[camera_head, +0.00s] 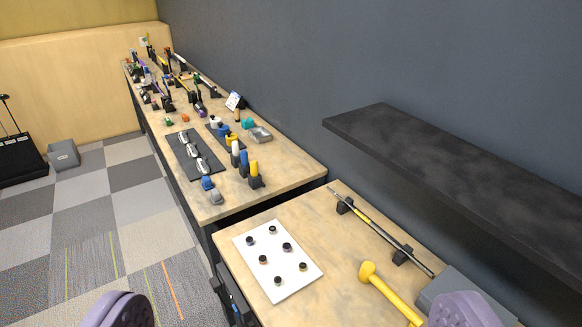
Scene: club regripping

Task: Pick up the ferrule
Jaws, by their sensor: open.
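Several small black ring-like pieces stand apart on a white sheet (260,254) on the near wooden bench; they look like ferrules. One such ferrule (286,246) is right of the sheet's middle, another (272,229) at its far edge, and one (277,280) close to its near edge. I cannot tell which one is meant. My gripper (291,309) shows as two purple fingertips at the lower left and lower right edges of the view. It is open, with nothing between the tips, and sits nearer the camera than the sheet.
A club shaft (378,230) rests on black supports along the bench's right side, with a yellow mallet (388,293) beside it. A dark shelf (450,165) juts from the wall at right. A long, crowded bench (285,165) stands beyond. Open floor lies left.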

